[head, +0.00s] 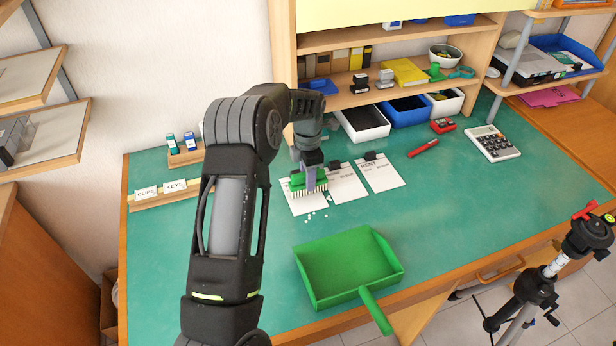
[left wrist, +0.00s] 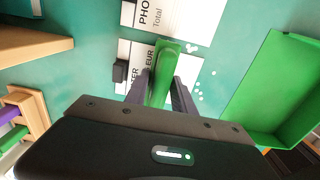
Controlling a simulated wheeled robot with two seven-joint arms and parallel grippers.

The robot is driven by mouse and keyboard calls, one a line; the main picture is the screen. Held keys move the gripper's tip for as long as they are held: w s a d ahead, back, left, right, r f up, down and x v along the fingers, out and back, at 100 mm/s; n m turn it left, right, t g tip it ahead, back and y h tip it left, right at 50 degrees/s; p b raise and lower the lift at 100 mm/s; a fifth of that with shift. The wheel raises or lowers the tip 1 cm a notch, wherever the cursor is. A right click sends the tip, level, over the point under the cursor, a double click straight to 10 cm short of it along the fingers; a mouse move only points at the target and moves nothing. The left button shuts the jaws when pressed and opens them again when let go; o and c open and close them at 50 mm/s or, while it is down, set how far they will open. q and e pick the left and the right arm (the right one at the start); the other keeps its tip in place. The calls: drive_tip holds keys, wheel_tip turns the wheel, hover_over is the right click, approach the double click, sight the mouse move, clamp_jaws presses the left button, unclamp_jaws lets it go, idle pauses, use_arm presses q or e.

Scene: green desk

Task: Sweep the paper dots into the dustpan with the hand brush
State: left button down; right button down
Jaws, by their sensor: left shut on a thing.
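My left gripper (head: 309,176) is shut on the green hand brush (head: 296,183), whose pale bristles point down over a white paper sheet. The brush also shows between the fingers in the left wrist view (left wrist: 161,88). I cannot tell if the bristles touch the desk. The small white paper dots (head: 316,216) lie scattered on the green desk just in front of the brush, on its near side; some show in the left wrist view (left wrist: 197,85). The green dustpan (head: 345,267) lies nearer the front edge, its handle pointing toward me. My right gripper is out of view.
White sheets with black clips (head: 379,175) lie behind and right of the brush. A red stapler-like item (head: 443,126), a red marker (head: 423,148) and a calculator (head: 492,143) are at the back right. Bins (head: 362,122) line the back. The desk right of the dustpan is clear.

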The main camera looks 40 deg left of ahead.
use_arm(q)
drive_tip(key=shift+f, duration=0.25)
idle(0.3)
drive_tip(key=shift+d, duration=0.1)
drive_tip(key=shift+s+d+r, duration=0.1)
drive_tip(key=shift+s+d, duration=0.5)
drive_tip(key=shift+d, duration=0.25)
drive_tip(key=shift+s+d+r, duration=0.1)
drive_tip(key=shift+s+d, duration=0.5)
drive_tip(key=shift+d, duration=0.25)
drive_tip(key=shift+s+d, duration=0.1)
drive_tip(key=shift+s+d+f, duration=0.1)
drive_tip(key=shift+s+d, duration=0.55)
drive_tip(key=shift+d, duration=0.25)
drive_tip(key=shift+s+d, duration=0.65)
drive_tip(key=shift+d, duration=0.25)
drive_tip(key=shift+d, duration=0.15)
drive_tip(key=shift+s+d, duration=0.65)
drive_tip(key=shift+d, duration=0.2)
drive_tip(key=shift+s+d, duration=0.6)
drive_tip(key=shift+d, duration=0.25)
